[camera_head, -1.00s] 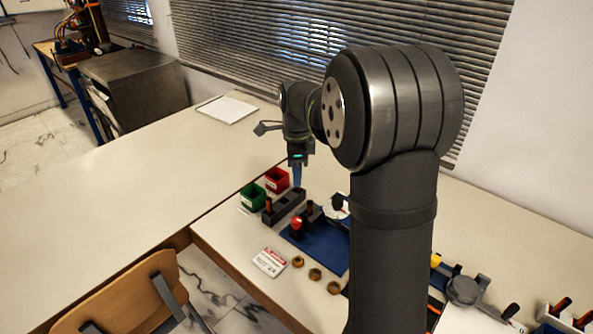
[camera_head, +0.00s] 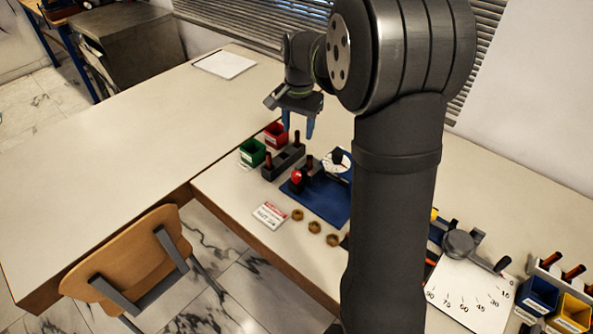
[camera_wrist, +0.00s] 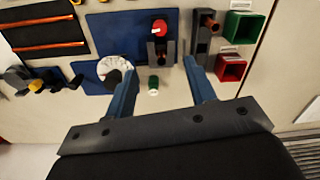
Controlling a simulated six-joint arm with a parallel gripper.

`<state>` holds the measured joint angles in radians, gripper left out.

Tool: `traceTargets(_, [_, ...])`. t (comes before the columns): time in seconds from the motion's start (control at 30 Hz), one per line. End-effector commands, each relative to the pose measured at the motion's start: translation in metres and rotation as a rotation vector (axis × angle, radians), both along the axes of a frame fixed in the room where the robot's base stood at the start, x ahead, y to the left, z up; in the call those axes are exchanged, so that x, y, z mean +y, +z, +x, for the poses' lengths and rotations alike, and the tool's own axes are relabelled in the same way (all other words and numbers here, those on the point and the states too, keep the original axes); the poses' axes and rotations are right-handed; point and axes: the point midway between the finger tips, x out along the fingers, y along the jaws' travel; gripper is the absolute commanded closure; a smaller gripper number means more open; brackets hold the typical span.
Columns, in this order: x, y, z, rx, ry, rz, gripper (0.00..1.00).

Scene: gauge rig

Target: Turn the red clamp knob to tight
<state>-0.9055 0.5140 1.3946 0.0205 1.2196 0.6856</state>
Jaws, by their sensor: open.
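The red clamp knob (camera_head: 297,176) sits on a dark fixture at the left part of the blue base plate (camera_head: 325,207). It also shows in the wrist view near the top (camera_wrist: 159,27). My gripper (camera_head: 297,129) is open and empty, with its blue fingers pointing down, above and behind the knob in the head view. In the wrist view my gripper (camera_wrist: 160,66) has its fingers spread, with the knob beyond the fingertips. I cannot read the knob's setting.
A dark slotted block (camera_head: 284,163), a green bin (camera_head: 252,152) and a red bin (camera_head: 275,134) stand beside the plate. A label card (camera_head: 270,215) and brass nuts (camera_head: 314,227) lie in front.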

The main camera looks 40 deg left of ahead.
Motion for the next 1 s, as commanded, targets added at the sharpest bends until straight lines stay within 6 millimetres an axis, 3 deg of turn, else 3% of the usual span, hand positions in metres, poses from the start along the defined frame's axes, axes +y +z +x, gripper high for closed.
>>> traceTargets(0.17, [-0.001,-0.002,0.000,-0.001,0.092,0.001,0.50])
traceTargets(0.33, [0.000,-0.020,0.000,0.001,0.098,0.000,0.50])
traceTargets(0.8, [0.002,-0.121,-0.002,0.002,0.095,-0.001,0.50])
traceTargets(1.0, [0.003,-0.155,-0.002,0.001,0.095,0.000,0.50])
